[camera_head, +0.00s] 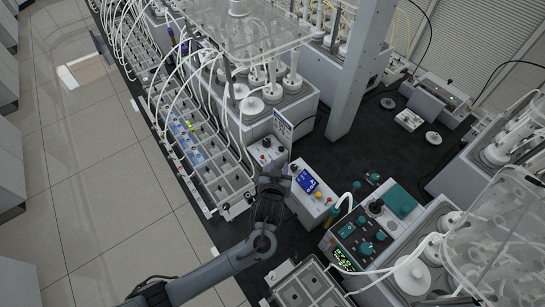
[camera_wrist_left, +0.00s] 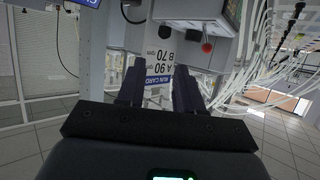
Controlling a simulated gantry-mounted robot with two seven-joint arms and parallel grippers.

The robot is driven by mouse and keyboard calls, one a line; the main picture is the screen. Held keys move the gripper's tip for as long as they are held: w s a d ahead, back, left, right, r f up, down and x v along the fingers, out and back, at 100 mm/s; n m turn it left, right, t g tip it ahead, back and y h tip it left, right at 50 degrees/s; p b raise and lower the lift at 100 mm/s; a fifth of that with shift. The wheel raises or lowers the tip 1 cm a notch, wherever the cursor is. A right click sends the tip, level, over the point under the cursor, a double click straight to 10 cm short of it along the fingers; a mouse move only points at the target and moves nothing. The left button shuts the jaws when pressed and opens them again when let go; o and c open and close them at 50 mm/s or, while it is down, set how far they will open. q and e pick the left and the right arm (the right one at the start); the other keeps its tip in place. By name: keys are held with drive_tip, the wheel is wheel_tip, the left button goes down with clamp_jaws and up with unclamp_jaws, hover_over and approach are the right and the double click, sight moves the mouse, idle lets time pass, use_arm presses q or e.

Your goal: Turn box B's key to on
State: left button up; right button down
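My left gripper (camera_head: 272,180) reaches in from the lower left, beside a white control box with a blue display (camera_head: 308,181). In the left wrist view its two dark fingers (camera_wrist_left: 158,88) are apart, with nothing held between them. A white box with a red button (camera_wrist_left: 207,47) and a dark round knob (camera_wrist_left: 165,31) shows beyond the fingertips. Another small box with a dark knob (camera_head: 266,143) stands behind the gripper in the head view. I cannot read which box is B, and no key is clearly made out. My right gripper is not in view.
A run card (camera_head: 283,126) stands just behind the left gripper; it also shows upside down in the wrist view (camera_wrist_left: 158,72). White tubes and a long tray (camera_head: 228,186) lie left of it. A teal-topped panel (camera_head: 365,232) stands at right. The tiled floor is clear.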

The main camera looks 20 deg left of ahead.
sight(281, 149)
use_arm(q)
drive_tip(key=x, duration=0.7)
drive_tip(key=f+x, duration=0.1)
drive_tip(key=x, duration=0.3)
drive_tip(key=shift+s+a, duration=0.25)
drive_tip(key=shift+s, duration=0.05)
